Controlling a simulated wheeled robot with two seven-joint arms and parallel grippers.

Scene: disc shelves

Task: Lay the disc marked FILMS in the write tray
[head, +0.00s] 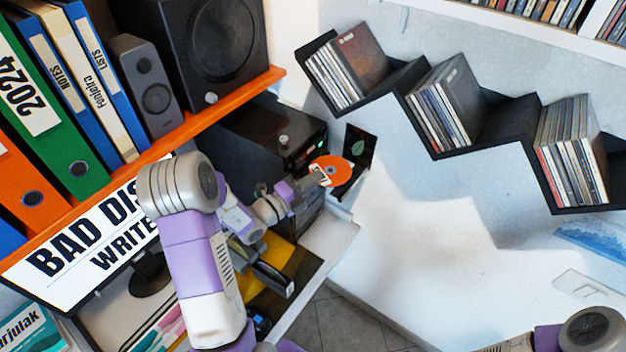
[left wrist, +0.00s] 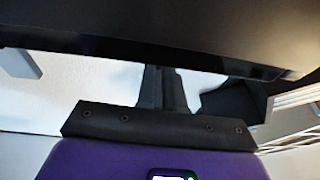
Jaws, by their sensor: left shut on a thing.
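An orange disc (head: 334,170) with a pale centre is at the front of the black writer (head: 262,135). Its marking is too small to read. My left gripper (head: 320,177) is shut on the disc's near left edge. A black tray (head: 349,184) sticks out from the writer, and the disc is over it. I cannot tell whether the disc touches the tray. In the left wrist view the gripper's dark fingers (left wrist: 163,90) show under a large dark body; the disc is not visible there. My right gripper is out of view.
A dark upright panel with a green leaf (head: 357,146) stands behind the disc. Black zigzag shelves (head: 437,146) on the right wall hold several disc cases. An orange shelf (head: 190,128) with speakers and binders hangs at left. The white surface right of the tray is clear.

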